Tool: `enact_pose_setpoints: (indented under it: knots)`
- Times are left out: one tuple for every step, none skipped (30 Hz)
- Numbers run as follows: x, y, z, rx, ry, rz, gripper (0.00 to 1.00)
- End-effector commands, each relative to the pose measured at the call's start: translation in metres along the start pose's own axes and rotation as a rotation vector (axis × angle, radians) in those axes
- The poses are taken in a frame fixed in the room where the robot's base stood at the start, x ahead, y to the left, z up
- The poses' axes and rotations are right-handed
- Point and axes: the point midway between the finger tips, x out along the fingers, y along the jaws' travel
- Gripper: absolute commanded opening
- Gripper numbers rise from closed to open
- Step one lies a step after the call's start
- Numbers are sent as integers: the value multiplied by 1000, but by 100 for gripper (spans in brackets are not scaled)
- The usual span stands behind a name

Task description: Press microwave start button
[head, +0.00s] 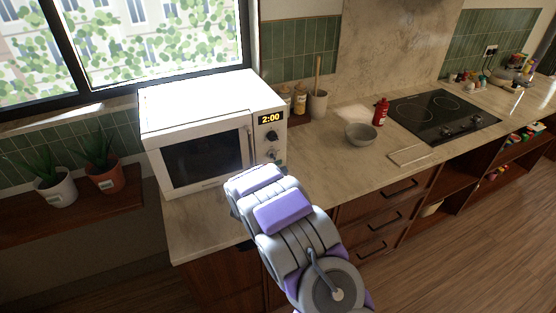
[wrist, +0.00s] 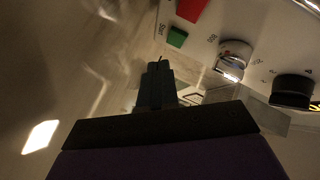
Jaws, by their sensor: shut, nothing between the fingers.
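The white microwave (head: 195,103) stands on the left end of the counter. Its display reads 2:00, with two dark knobs below it. In the wrist view its control panel (wrist: 262,45) fills the upper right. The green start button (wrist: 177,37) lies beside the label "Start", with a red button (wrist: 191,9) above it. My gripper (wrist: 159,66) is shut and empty. Its tips are just below the green button in the picture; I see no contact. In the head view my arm covers the gripper and the lower part of the panel.
A utensil pot (head: 318,104) and jars stand behind. Potted plants (head: 108,178) sit on the shelf to the left.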

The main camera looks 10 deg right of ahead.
Motion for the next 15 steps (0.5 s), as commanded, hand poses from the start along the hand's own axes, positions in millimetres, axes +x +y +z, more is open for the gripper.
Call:
enact_pose_setpoints:
  knots:
    - [2, -2, 2, 0, 0, 3, 0]
    - [4, -2, 2, -1, 0, 3, 0]
    - [6, -3, 4, -2, 0, 4, 0]
    - [7, -3, 4, -2, 0, 3, 0]
    - [8, -4, 5, -1, 0, 3, 0]
    - [8, -5, 5, -1, 1, 2, 0]
    - [9, -5, 6, -1, 1, 2, 0]
    - [9, -5, 6, 0, 1, 1, 0]
    - [10, -6, 6, 0, 1, 1, 0]
    - [10, -6, 6, -1, 1, 1, 0]
    - [10, -6, 6, -1, 2, 1, 0]
    - [10, -6, 6, -1, 1, 1, 0]
    - [10, -5, 6, -1, 1, 1, 0]
    - [10, -6, 6, -1, 1, 1, 0]
    - [10, -5, 6, -1, 1, 1, 0]
